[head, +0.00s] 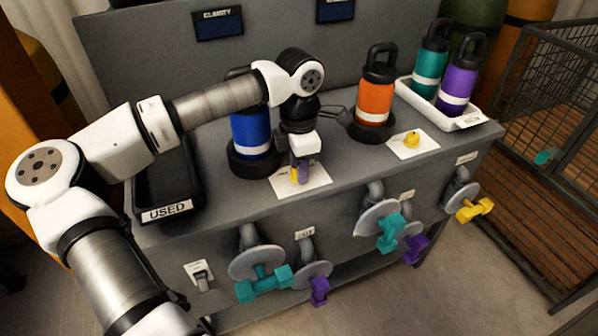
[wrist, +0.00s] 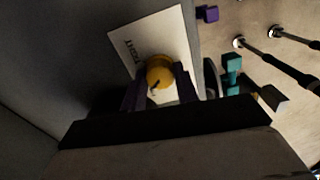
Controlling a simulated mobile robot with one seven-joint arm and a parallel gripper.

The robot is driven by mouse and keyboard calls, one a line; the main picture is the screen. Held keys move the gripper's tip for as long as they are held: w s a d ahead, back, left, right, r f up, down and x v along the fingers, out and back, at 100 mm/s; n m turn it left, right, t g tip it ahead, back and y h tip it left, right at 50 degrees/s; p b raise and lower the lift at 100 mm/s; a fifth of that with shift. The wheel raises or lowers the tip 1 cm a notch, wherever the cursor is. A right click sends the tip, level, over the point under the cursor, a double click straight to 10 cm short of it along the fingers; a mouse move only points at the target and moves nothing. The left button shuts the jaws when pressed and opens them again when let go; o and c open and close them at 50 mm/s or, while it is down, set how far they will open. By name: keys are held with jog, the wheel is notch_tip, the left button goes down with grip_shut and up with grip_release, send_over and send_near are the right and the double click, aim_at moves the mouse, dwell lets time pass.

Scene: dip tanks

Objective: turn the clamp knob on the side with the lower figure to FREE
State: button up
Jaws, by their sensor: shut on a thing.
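The left clamp knob (head: 294,175), small and yellow, sits on a white plate (head: 316,184) in front of the blue bottle (head: 252,132). My gripper (head: 303,170) points down over it, and its dark fingers are shut on the knob, which also shows in the wrist view (wrist: 159,73). A dark pointer mark shows on its top. The plate in the wrist view (wrist: 125,38) bears a word that looks like TIGHT; FREE is not visible. The right clamp knob (head: 411,139), also yellow, is on its plate before the orange bottle (head: 376,100). Two CLARITY displays (head: 218,24) (head: 335,10) show no readable figures.
A black tray marked USED (head: 168,213) is at the left. A white tray (head: 462,121) at the right holds teal and purple bottles. Teal, purple and yellow valve handles (head: 264,284) stick out from the bench front. A wire cage (head: 560,130) stands right.

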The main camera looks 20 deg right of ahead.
jog(key=shift+n+b, duration=0.3)
jog(key=shift+n, duration=0.2)
jog(key=o, duration=1)
notch_tip(320, 180, up, 14)
jog(key=shift+f, duration=0.1)
dwell(0.5)
